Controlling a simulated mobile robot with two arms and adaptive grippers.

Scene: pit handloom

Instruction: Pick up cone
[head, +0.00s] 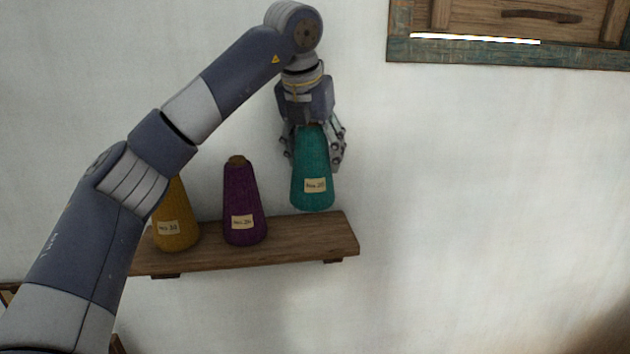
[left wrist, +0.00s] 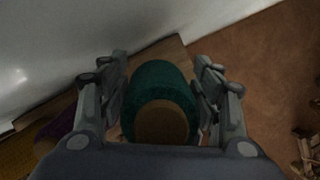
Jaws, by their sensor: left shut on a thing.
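A teal yarn cone (head: 313,190) with a paper label is held upright by my left gripper (head: 315,158), whose fingers close around its upper part. The cone's base looks raised a little above the wooden shelf (head: 300,245). In the left wrist view the teal cone (left wrist: 160,85) sits between the two fingers of my left gripper (left wrist: 162,95), its brown top towards the camera. A purple cone (head: 241,205) and a yellow cone (head: 174,222) stand on the shelf to the left. My forearm partly covers the yellow one. My right gripper is not in view.
The shelf is fixed to a pale plaster wall (head: 480,200). A wooden shutter with a blue-green frame (head: 480,50) is at the upper right. The shelf's right end is clear of other cones. A brown floor (left wrist: 265,60) shows in the left wrist view.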

